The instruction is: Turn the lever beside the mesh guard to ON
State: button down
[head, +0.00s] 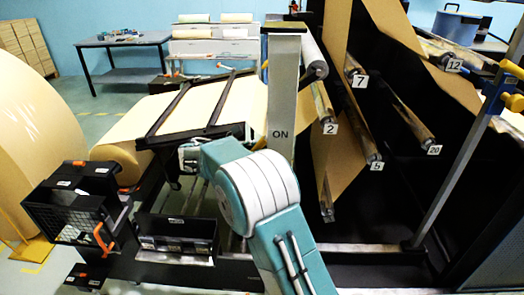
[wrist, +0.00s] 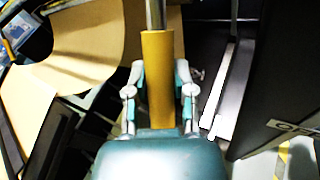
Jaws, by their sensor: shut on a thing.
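In the wrist view, the lever's yellow handle (wrist: 158,80) stands upright on a metal rod (wrist: 156,14). My gripper (wrist: 160,85) is shut on this handle, one finger on each side. A dark panel with an OFF label (wrist: 292,128), partly cut by the edge, is at the right. In the head view, a pale post with an ON label (head: 281,133) stands just behind my arm.
A large kraft roll (head: 25,150) stands at the far left, and a paper web (head: 205,100) runs behind my arm. Numbered rollers (head: 325,105) and hanging paper are at the right. A metal rod with a yellow grip (head: 455,170) slants up at the right.

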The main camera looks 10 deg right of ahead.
jog(key=a+r+y, duration=0.1)
jog(key=a+r+m+y, duration=0.1)
jog(key=r+y, duration=0.1)
jog(key=w+a+r+m+y, duration=0.1)
jog(key=shift+a+r+y, duration=0.2)
jog(key=shift+r+y, duration=0.15)
jog(key=shift+y, duration=0.05)
jog(key=shift+w+a+r+m+t+y, duration=0.15)
jog(key=shift+a+r+m+y, duration=0.1)
jog(key=shift+r+y, duration=0.55)
jog(key=shift+a+r+m+t+y, duration=0.15)
jog(key=shift+r+m+y, duration=0.15)
jog(key=shift+r+y, duration=0.5)
jog(key=shift+w+a+r+m+t+y, duration=0.1)
jog(key=shift+a+r+m+y, duration=0.15)
jog(key=shift+r+y, duration=0.55)
jog(key=shift+d, duration=0.1)
jog(key=shift+c, duration=2.2)
grip_release()
jog(key=shift+s, duration=0.1)
jog(key=v, duration=1.1)
jog(key=shift+a+r, duration=0.3)
